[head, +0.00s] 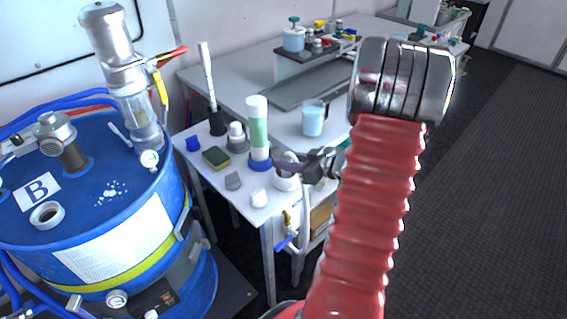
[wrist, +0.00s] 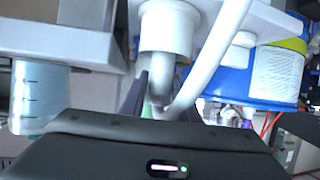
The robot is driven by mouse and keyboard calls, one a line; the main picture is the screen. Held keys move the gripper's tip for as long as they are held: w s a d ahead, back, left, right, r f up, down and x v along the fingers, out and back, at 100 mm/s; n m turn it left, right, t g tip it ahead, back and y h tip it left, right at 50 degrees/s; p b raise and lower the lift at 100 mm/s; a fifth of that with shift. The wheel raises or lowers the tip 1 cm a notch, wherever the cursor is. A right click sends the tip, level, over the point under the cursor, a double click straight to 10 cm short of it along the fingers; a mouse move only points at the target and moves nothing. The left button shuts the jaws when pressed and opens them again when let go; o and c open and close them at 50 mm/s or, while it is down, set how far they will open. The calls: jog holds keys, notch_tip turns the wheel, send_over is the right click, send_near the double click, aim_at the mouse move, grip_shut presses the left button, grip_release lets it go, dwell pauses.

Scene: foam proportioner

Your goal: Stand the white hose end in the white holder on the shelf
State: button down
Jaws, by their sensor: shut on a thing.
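The white holder (head: 286,183) stands at the right edge of the small white shelf (head: 232,198) in the head view. It also shows in the wrist view (wrist: 165,32), where the scene appears upside down. My gripper (head: 300,164) is at the holder's top, its fingers (wrist: 157,92) shut on the white hose end (wrist: 160,99). The hose bends at the fingers and its long part runs off past the shelf edge. Its short part lines up with the holder's mouth and meets it in the picture. I cannot tell how deep it sits; my fingers partly hide it.
A white-capped green tube (head: 258,130), a sponge (head: 216,158) and several small items stand left of the holder. A light blue beaker (head: 313,121) is on the grey table behind. The blue drum (head: 105,250) stands at the left. Dark open floor (head: 490,200) lies at the right.

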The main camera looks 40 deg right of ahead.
jog(key=shift+f, duration=0.5)
dwell(0.4)
jog(key=c, duration=1.6)
grip_release()
jog(key=shift+c, duration=0.2)
jog(key=shift+s, duration=0.1)
jog(key=v, duration=1.1)
